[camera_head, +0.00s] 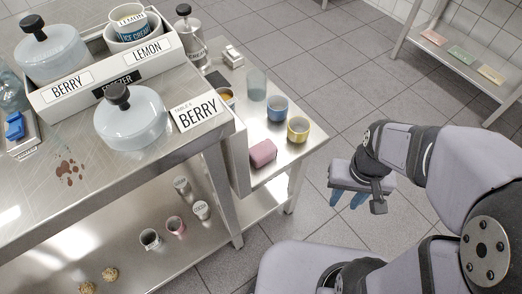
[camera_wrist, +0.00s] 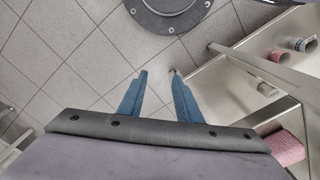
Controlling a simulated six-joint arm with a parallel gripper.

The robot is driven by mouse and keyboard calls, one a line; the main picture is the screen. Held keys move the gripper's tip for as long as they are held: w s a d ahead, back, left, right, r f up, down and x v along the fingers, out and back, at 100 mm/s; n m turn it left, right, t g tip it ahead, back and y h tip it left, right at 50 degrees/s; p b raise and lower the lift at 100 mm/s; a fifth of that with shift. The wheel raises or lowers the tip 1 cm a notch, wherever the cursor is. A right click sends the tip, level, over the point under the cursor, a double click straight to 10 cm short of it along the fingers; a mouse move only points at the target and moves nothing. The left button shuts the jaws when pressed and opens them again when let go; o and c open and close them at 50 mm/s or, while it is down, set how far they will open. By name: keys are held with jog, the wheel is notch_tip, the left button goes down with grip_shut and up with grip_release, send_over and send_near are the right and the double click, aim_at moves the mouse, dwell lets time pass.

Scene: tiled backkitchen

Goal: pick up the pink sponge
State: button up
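The pink sponge (camera_head: 263,153) lies on the steel side table (camera_head: 292,150), near its left edge beside the larger counter. In the wrist view the pink sponge (camera_wrist: 285,147) shows at the lower right, partly cut off by my gripper body. My gripper (camera_head: 347,199) hangs to the right of the side table, over the floor, fingers pointing down. In the wrist view my gripper (camera_wrist: 158,85) has its two blue fingers apart, with only floor tiles between them. It is open and empty, well away from the sponge.
A blue cup (camera_head: 277,108) and a yellow cup (camera_head: 298,130) stand behind and right of the sponge. The tall counter (camera_head: 215,138) with a BERRY sign (camera_head: 198,110) borders it on the left. Flat pink, green and yellow pieces lie on a far shelf (camera_head: 480,82).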

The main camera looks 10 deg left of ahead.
dwell(0.3)
jog(key=o, duration=0.7)
jog(key=shift+c, duration=0.2)
